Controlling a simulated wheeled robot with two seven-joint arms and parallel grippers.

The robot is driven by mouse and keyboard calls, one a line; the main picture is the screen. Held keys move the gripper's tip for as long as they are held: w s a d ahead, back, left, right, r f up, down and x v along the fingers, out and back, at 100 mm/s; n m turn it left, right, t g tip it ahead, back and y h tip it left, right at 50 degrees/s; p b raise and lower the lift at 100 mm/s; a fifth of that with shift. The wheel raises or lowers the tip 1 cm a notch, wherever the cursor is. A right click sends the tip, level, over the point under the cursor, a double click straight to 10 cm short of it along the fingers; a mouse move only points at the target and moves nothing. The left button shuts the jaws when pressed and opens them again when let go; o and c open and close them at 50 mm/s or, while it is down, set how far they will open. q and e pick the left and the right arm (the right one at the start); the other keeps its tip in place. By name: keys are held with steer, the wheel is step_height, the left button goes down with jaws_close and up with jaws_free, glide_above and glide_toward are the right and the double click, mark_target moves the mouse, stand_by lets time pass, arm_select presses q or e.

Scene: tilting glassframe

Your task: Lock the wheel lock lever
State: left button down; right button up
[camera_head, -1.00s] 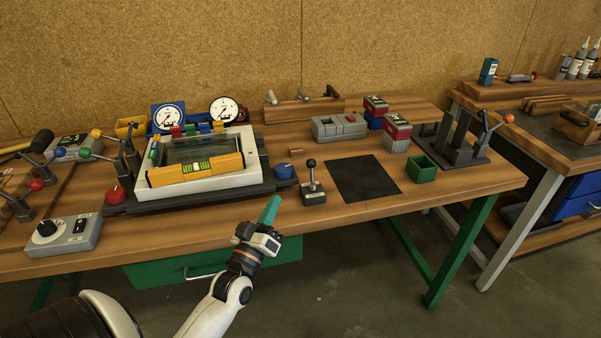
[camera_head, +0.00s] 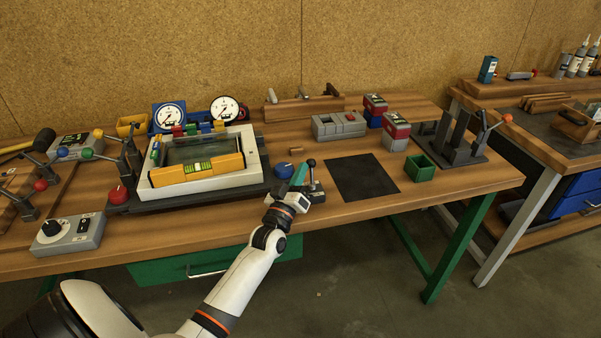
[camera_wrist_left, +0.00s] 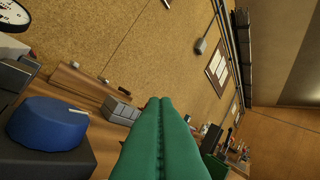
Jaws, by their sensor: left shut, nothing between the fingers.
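A small lever with a black ball knob (camera_head: 311,163) stands upright on a small grey box (camera_head: 316,190) near the table's front edge. My left gripper (camera_head: 299,172), with green fingers, is shut and empty just left of this lever; I cannot tell whether they touch. In the left wrist view its two fingers (camera_wrist_left: 160,104) lie flat together, and the lever is not seen there. Other levers carry a red knob (camera_head: 41,185), a green knob (camera_head: 87,152) and an orange knob (camera_head: 507,118). No label marks which is the wheel lock lever.
A blue knob (camera_head: 283,170) is close left of my gripper, also large in the left wrist view (camera_wrist_left: 48,122). The white tilting frame (camera_head: 205,187) with a yellow level (camera_head: 180,172) stands further left. A black mat (camera_head: 362,178) lies bare to the right, before a green bin (camera_head: 420,168).

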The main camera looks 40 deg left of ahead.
arm_select(q)
steer(key=shift+w+a+n+g+p, duration=0.4)
steer(key=shift+w+n+g+p, duration=0.15)
steer(key=shift+p, duration=0.25)
steer(key=shift+d, duration=0.1)
steer(key=shift+r, duration=0.15)
